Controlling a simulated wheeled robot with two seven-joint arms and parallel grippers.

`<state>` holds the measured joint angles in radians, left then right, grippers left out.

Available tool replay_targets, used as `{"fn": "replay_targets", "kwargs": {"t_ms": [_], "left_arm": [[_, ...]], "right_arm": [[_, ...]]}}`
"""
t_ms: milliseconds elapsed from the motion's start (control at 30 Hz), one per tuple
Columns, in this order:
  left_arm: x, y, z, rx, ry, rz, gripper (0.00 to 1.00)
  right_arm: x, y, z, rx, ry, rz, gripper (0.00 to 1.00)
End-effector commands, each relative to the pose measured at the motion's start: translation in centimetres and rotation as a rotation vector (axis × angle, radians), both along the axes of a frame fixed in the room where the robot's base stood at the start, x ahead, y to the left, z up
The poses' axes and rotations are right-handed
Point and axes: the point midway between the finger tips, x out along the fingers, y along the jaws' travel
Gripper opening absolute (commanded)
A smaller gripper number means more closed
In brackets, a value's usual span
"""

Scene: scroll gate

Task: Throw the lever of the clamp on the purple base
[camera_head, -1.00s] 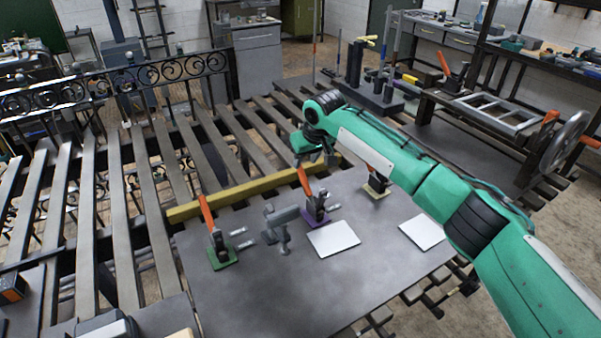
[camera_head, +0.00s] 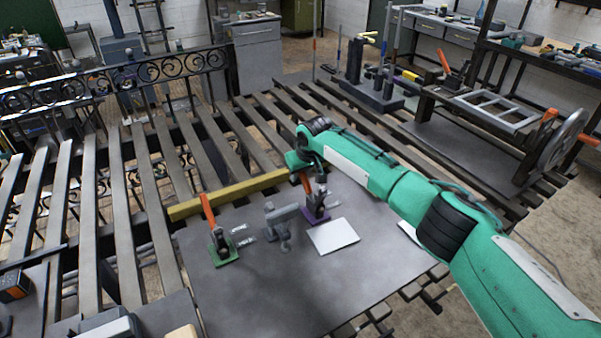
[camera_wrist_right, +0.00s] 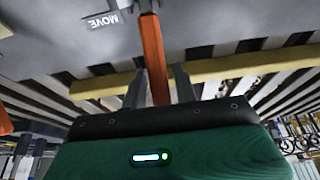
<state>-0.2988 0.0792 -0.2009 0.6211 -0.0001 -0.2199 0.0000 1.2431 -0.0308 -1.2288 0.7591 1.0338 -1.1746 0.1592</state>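The clamp on the purple base (camera_head: 315,217) stands on the grey metal table, beside a white plate. Its orange lever (camera_head: 305,183) stands up, leaning slightly left. My right gripper (camera_head: 312,174) is at the top of this lever, coming from behind it and partly hiding the clamp. In the right wrist view the orange lever (camera_wrist_right: 154,55) runs between the two dark fingers of my right gripper (camera_wrist_right: 160,82). The fingers are apart, with a gap visible beside the lever, so it is not gripped. My left gripper is out of view.
A clamp on a green base (camera_head: 225,252) with an orange lever stands to the left. A grey bracket (camera_head: 282,218) sits between the clamps. A yellow bar (camera_head: 228,195) runs along the table's back edge. The white plate (camera_head: 333,236) lies in front. My arm covers the table's right side.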

Motion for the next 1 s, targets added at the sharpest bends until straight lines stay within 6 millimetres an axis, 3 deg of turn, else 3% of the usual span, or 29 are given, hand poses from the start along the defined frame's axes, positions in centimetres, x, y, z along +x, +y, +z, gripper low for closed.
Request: {"fn": "replay_targets", "kwargs": {"t_ms": [33,133,467,1000], "left_arm": [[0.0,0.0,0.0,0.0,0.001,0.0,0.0],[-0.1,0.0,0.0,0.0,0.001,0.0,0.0],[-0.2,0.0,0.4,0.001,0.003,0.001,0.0],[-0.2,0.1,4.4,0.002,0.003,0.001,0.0]], "right_arm": [[0.0,0.0,0.0,0.0,0.0,0.0,0.19],[0.0,0.0,0.0,0.0,0.0,0.0,0.0],[-0.1,0.0,0.2,0.007,-0.009,0.0,0.0],[-1.7,-1.1,1.9,0.16,-0.232,0.0,0.0]]}}
